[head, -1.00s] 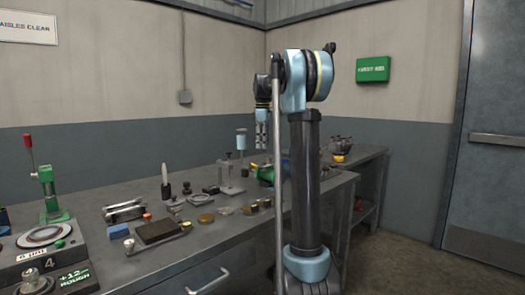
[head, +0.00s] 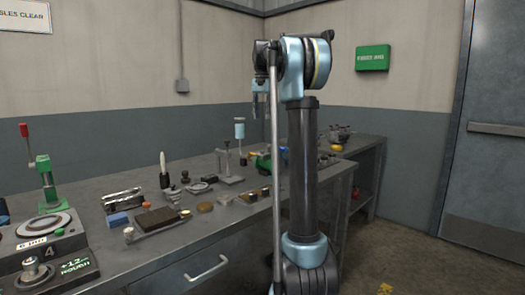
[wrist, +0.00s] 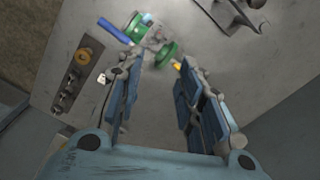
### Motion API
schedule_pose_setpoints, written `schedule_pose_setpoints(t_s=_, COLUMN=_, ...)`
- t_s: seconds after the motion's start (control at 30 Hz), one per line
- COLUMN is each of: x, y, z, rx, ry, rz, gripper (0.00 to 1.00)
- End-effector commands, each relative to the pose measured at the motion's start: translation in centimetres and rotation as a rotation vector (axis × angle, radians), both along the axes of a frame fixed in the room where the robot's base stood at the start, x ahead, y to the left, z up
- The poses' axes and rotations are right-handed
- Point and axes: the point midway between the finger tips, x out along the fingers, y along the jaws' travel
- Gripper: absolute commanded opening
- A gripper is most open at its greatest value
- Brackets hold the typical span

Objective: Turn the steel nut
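My gripper (wrist: 158,64) is open, its two fingers apart with nothing held between them. In the head view my gripper (head: 260,104) hangs above the bench, partly hidden behind my arm. Beyond the fingertips in the wrist view is a green and grey device (wrist: 157,38) with a blue bar, perhaps a small vise. I cannot tell which piece, if any, is the steel nut.
A steel fixture (wrist: 240,12) lies at the wrist view's top right. Bare bench surface (wrist: 275,55) shows below it.

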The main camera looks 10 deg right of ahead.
Motion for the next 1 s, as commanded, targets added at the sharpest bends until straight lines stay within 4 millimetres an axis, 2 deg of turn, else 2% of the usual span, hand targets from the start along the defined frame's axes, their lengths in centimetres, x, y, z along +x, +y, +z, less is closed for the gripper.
schedule_pose_setpoints(t_s=0.2, x=-0.2, y=-0.1, z=1.2, rx=0.000, ry=0.000, rz=-0.259, gripper=0.34)
schedule_pose_setpoints(t_s=0.33, x=-0.2, y=-0.1, z=1.3, rx=0.000, ry=0.000, rz=-0.319, gripper=0.34)
schedule_pose_setpoints(t_s=0.47, x=-0.2, y=0.0, z=0.6, rx=0.000, ry=0.000, rz=-0.329, gripper=0.34)
schedule_pose_setpoints(t_s=0.67, x=-0.2, y=0.0, z=-2.1, rx=0.000, ry=0.000, rz=-0.327, gripper=0.34)
schedule_pose_setpoints(t_s=1.0, x=-0.2, y=0.0, z=-8.0, rx=0.000, ry=0.000, rz=-0.326, gripper=0.34)
